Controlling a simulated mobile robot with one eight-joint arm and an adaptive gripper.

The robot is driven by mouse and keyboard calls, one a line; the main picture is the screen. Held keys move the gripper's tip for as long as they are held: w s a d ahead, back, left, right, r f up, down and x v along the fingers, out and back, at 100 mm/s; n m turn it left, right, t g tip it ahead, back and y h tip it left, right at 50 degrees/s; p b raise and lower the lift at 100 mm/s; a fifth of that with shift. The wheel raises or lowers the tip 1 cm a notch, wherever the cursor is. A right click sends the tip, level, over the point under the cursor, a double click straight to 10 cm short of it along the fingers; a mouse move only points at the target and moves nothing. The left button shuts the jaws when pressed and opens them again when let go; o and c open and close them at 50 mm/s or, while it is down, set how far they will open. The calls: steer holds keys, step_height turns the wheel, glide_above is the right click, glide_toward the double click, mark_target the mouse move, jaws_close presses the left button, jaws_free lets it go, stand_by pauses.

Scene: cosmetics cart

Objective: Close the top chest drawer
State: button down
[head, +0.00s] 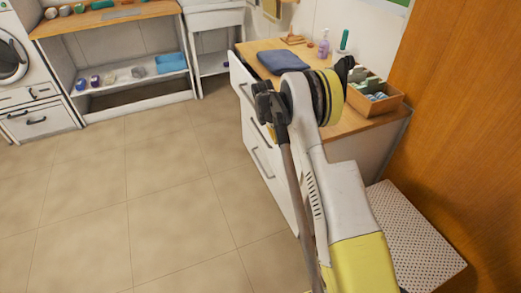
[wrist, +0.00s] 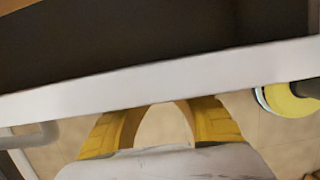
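The white chest (head: 262,185) stands right of centre in the head view, under a wooden top. Its top drawer (head: 241,76) is pulled out; the wrist view shows the white upper edge of the drawer front (wrist: 160,77) with a dark interior beyond it. My gripper (wrist: 162,106) is at the outer side of that front, its two yellow fingers reaching to it. The drawer edge hides the fingertips, so I cannot tell their gap or whether they touch. In the head view my arm hides most of the gripper.
A folded blue cloth (head: 283,62), a purple bottle (head: 324,44) and a wooden box (head: 376,100) are on the chest top. A perforated white stool (head: 420,245) stands at the lower right. The tiled floor (head: 130,200) to the left is clear.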

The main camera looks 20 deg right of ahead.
steer(key=shift+w+d, duration=0.15)
steer(key=shift+d, duration=2.65)
steer(key=shift+a, duration=0.1)
steer(key=s+a+r+m+t+p, duration=0.1)
steer(key=s+a+r+m, duration=0.15)
steer(key=a+r, duration=0.45)
steer(key=s+a+r+m+t+p, duration=0.15)
steer(key=s+r, duration=0.25)
steer(key=r, duration=0.8)
steer(key=s+a+r+m+p, duration=0.25)
steer(key=a+r, duration=0.35)
steer(key=r, duration=0.3)
steer(key=s+a+r+m+t+y, duration=0.1)
steer(key=s+a+r+m, duration=0.15)
steer(key=s, duration=0.45)
steer(key=s+a+r+m+t+y, duration=0.1)
steer(key=s+a+r+m, duration=0.1)
steer(key=s+a+r, duration=0.3)
steer(key=s+a+f+m+t, duration=0.1)
steer(key=s+f+m, duration=0.1)
steer(key=s, duration=0.6)
steer(key=s+a+f+m+t, duration=0.1)
steer(key=s+a+f+m, duration=0.1)
steer(key=s+m, duration=0.3)
steer(key=s+b, duration=0.1)
steer(key=s, duration=0.2)
steer(key=shift+s+t+y, duration=0.25)
steer(key=shift+t+y, duration=0.1)
steer(key=shift+y, duration=0.05)
